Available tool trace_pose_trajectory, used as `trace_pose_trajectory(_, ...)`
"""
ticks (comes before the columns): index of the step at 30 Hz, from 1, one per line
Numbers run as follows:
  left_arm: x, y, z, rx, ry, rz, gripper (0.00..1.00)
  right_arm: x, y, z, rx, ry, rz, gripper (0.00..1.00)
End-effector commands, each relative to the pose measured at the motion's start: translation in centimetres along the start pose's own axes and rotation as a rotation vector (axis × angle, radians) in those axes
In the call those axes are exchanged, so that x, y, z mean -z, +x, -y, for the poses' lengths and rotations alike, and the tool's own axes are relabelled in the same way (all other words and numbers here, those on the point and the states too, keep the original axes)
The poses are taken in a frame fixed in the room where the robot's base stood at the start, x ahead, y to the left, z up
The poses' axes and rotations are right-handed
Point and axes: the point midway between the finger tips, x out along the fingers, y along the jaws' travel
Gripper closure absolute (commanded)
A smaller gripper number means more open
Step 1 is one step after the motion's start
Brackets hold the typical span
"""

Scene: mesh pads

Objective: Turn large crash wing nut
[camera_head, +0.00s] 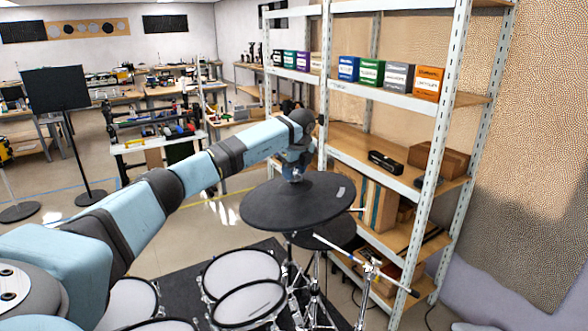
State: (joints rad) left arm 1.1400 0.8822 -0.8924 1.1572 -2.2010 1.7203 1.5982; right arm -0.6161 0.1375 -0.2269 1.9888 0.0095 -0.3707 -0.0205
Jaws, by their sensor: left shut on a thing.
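A large black crash cymbal pad (310,208) sits on a stand right of the middle of the head view. My left arm reaches in from the left, and my left gripper (295,174) is over the middle of this pad. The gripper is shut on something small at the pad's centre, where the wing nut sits. The wing nut itself is mostly hidden by the fingers and too small to make out. My right gripper is not in view.
A second black pad (328,232) is partly hidden below the crash pad. White mesh drum pads (240,272) stand below, on a dark mat. A metal shelf (432,150) with boxes rises close behind on the right. A black music stand (55,90) stands at left.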

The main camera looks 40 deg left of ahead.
Motion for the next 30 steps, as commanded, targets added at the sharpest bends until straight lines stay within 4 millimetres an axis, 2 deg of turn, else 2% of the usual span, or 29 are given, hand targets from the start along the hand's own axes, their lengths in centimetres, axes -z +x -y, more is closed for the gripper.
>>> trace_pose_trajectory(12,-0.1,-0.1,0.04,-0.059,-0.178,0.0,0.79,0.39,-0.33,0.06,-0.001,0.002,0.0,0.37)
trace_pose_trajectory(29,-0.09,-0.07,0.02,-0.068,-0.201,0.0,0.79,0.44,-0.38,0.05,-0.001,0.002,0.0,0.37)
trace_pose_trajectory(30,-0.1,-0.07,0.02,-0.068,-0.201,0.0,0.46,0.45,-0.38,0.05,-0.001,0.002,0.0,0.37)
